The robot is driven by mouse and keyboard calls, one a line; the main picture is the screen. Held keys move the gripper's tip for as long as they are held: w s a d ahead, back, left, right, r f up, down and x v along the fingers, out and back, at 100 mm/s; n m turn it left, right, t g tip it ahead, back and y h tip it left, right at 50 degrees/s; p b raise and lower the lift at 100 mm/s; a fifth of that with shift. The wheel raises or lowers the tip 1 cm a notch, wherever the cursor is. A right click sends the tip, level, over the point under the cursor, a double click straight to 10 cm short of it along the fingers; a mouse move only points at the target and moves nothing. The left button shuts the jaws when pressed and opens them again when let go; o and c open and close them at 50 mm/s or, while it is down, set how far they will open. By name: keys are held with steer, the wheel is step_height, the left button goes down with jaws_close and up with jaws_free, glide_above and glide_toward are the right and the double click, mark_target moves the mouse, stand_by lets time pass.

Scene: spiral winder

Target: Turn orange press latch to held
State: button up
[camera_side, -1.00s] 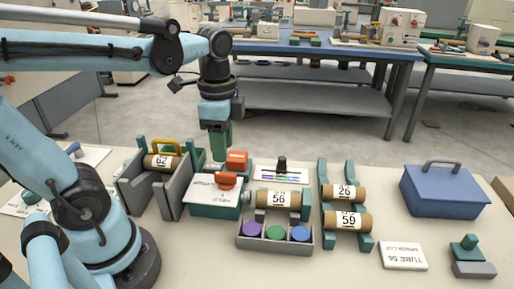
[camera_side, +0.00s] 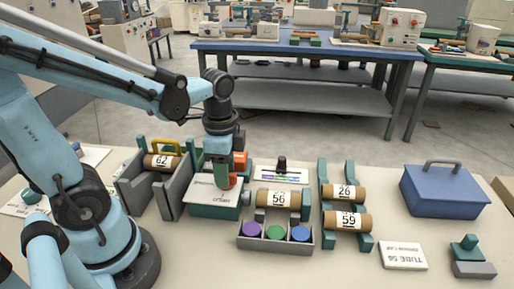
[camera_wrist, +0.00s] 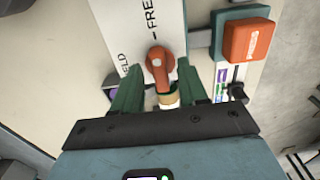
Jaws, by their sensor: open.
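The orange press latch (camera_side: 231,182) sits on top of the white-topped green press box (camera_side: 213,210). In the wrist view the latch (camera_wrist: 159,60) has a rounded head and a narrow lever pointing down the picture. The white plate (camera_wrist: 130,22) beside it carries the word FREE above the latch and a partly cut-off "LD" to the left. My gripper (camera_wrist: 158,85) is open, with one green finger on each side of the lever. I cannot tell whether the fingers touch it. In the side view my gripper (camera_side: 220,180) is low over the box and partly hides the latch.
An orange block (camera_side: 240,162) stands just behind the press box. A grey cradle (camera_side: 150,190) with tube 62 is close on the left. Tube 56 (camera_side: 278,199) and a tray of coloured caps (camera_side: 275,240) are close on the right. Bare table lies in front.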

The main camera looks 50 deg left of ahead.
jaws_close()
steer(key=shift+n, duration=0.3)
steer(key=n, duration=0.3)
steer(key=shift+n, duration=0.3)
steer(key=n, duration=0.4)
steer(key=shift+n, duration=0.3)
steer(key=n, duration=0.4)
steer(key=shift+n, duration=2.5)
